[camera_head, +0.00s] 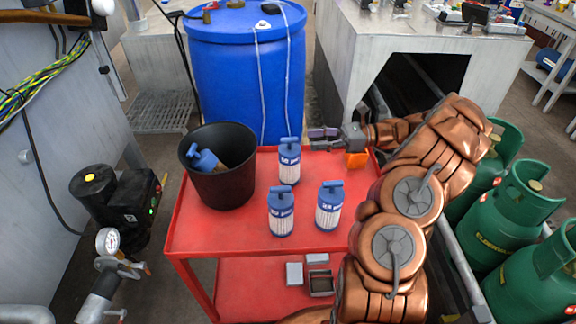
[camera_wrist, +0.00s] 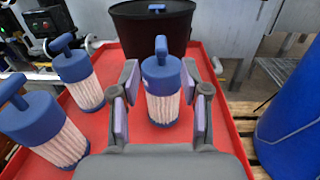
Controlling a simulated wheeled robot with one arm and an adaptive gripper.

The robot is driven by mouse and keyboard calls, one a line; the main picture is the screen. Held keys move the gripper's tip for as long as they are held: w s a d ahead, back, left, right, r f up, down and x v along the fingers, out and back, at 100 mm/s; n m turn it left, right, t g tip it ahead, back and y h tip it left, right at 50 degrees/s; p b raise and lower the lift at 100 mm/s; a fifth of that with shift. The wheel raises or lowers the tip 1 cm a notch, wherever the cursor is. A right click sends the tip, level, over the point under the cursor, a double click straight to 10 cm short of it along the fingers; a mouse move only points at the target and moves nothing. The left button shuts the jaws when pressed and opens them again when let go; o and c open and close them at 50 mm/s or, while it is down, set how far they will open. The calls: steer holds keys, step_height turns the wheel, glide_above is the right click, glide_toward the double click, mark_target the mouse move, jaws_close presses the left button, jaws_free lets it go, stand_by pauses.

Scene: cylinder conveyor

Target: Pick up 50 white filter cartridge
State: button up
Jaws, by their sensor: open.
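Three white filter cartridges with blue caps and T-handles stand upright on the red cart (camera_head: 240,235): a rear one (camera_head: 289,167), a front one (camera_head: 281,215) and a right one (camera_head: 328,208). A further cartridge (camera_head: 203,159) leans inside the black bucket (camera_head: 222,188). My gripper (camera_head: 318,139) is open and empty, just right of the rear cartridge and pointing at it. In the wrist view, that cartridge (camera_wrist: 162,92) shows between the open fingers of my gripper (camera_wrist: 160,83), seemingly a little ahead of them. The label print is too small to read surely.
The bucket (camera_wrist: 158,30) stands behind the rear cartridge in the wrist view. The other two cartridges (camera_wrist: 80,78) stand to its left. A blue drum (camera_head: 240,75) is behind the cart, green gas cylinders (camera_head: 500,225) are at the right, and a black pump (camera_head: 110,205) is at the left.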

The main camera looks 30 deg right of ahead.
mark_target(289, 138)
steer(key=shift+p+x, duration=0.9)
steer(key=shift+x, duration=3)
steer(key=shift+w+d+f, duration=0.1)
steer(key=shift+c, duration=0.3)
jaws_close()
